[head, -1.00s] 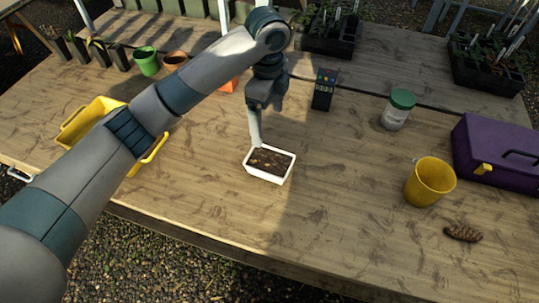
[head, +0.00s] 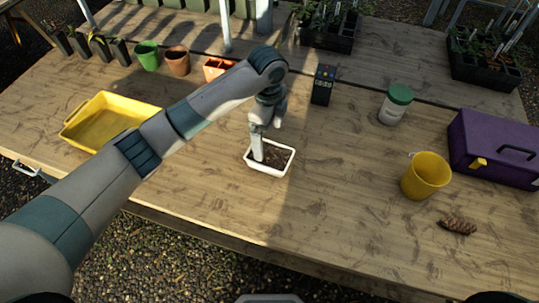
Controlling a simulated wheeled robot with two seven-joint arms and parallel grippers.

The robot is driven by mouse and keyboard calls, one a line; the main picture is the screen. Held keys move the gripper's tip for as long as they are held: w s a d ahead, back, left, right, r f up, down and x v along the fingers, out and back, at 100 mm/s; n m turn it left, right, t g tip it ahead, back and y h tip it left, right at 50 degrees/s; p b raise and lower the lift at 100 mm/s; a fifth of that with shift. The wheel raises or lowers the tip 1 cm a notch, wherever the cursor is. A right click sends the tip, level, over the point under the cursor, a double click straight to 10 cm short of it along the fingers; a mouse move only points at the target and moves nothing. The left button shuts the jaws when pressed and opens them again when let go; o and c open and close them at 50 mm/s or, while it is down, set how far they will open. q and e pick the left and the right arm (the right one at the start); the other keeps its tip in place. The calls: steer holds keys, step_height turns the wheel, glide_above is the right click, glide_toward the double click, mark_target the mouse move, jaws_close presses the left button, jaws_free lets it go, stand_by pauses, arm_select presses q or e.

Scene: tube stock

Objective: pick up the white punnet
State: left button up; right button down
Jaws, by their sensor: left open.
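The white punnet (head: 285,171) sits upright on the wooden table near the middle of the head view, with dark soil inside. My left gripper (head: 257,150) points down over the punnet's left part, its fingers reaching to the rim or into the punnet. It is open. The fingers hide part of the soil and the back left rim. Whether a finger touches the punnet I cannot tell. My right gripper is not in view.
A yellow tray (head: 75,136) lies at the left, behind my left arm. A black device (head: 323,86), a green-lidded jar (head: 395,104), a yellow bucket (head: 426,177), a brown cone-like object (head: 457,227) and a purple toolbox (head: 492,150) stand to the right. Table in front of the punnet is clear.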

mark_target(270, 154)
arm_select(q)
steer(key=shift+f+p, duration=0.35)
steer(key=shift+f, duration=1.55)
steer(key=shift+s+d+f+p, duration=0.1)
steer(key=shift+f+p, duration=0.2)
steer(key=shift+p, duration=0.1)
steer(key=f+p, duration=0.1)
steer(key=f, duration=0.2)
steer(key=shift+s+p, duration=0.2)
steer(key=shift+p, duration=0.15)
steer(key=shift+d+f, duration=0.1)
steer(key=shift+f, duration=0.7)
steer(key=shift+c, duration=0.7)
steer(key=shift+w, duration=0.1)
steer(key=c, duration=1.2)
